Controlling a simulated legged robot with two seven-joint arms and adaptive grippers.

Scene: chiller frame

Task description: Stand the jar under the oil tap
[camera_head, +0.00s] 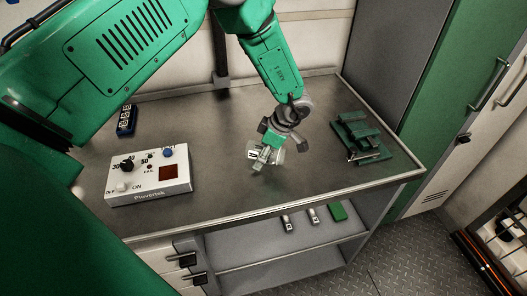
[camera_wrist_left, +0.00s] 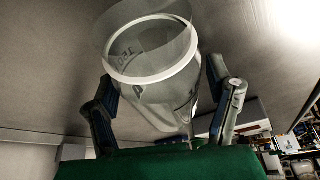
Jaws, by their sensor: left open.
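The jar (camera_wrist_left: 152,98) is a clear vessel with a white ring and dark lettering. In the left wrist view it stands between the two spread fingers of my left gripper (camera_wrist_left: 165,85), with a visible gap at the left finger. In the head view my left gripper (camera_head: 268,152) reaches down over the middle of the bench, and the jar's pale marked label (camera_head: 252,155) shows just left of the fingers. The fingers hide part of the jar there, so its exact tilt is unclear. I see no oil tap. My right gripper is out of view.
A white control box (camera_head: 148,177) with knobs stands on the bench (camera_head: 225,190) at left, with a small blue block (camera_head: 126,120) behind it. A green fixture (camera_head: 358,138) sits at right. The bench front is clear. A lower shelf (camera_head: 290,240) holds small items.

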